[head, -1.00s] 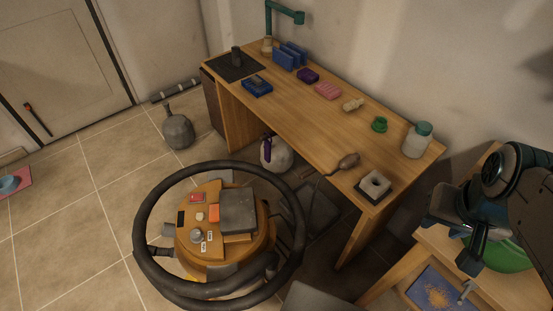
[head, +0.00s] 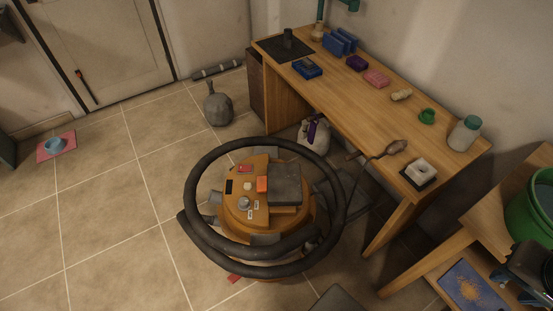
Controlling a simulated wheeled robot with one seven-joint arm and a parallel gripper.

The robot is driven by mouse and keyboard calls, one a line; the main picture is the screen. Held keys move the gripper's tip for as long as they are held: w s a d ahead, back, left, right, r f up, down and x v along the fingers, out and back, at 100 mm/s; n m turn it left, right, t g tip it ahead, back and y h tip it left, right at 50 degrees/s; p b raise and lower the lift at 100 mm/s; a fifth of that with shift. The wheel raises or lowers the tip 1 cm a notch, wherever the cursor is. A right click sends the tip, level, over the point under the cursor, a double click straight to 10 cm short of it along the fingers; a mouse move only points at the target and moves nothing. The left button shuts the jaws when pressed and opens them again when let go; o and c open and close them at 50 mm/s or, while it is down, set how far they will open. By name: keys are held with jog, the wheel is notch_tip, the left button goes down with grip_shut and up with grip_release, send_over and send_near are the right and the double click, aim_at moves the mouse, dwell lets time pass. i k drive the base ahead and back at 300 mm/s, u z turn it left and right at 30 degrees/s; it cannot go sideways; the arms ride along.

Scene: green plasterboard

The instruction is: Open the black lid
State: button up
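An orange vacuum cleaner (head: 240,212) stands on the tiled floor, ringed by its thick black hose (head: 192,217). A dark grey, flat-topped lid-like part (head: 285,183) lies flat on its upper right side. It is the nearest match to a black lid that I see; I cannot tell for certain that it is the one. Part of my gripper and arm (head: 525,272) shows dark at the lower right edge, cut off by the frame. It is well to the right of the vacuum cleaner. Its fingers are not clear enough to tell open from shut.
A wooden desk (head: 345,100) with small items stands behind and right of the vacuum cleaner. A wooden shelf unit (head: 500,215) with a green bucket (head: 530,210) is at the right. A grey vase (head: 217,105) stands on the floor. The floor at left is mostly clear.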

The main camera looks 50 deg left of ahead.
aim_at(282, 184)
jog(key=k, duration=0.85)
jog(key=u, duration=1.6)
jog(key=i, duration=1)
jog(key=u, duration=0.75)
jog(key=k, duration=1.15)
jog(key=u, duration=1.4)
jog(key=i, duration=1.05)
jog(key=z, duration=1.15)
jog(key=i, duration=0.7)
jog(key=z, duration=0.75)
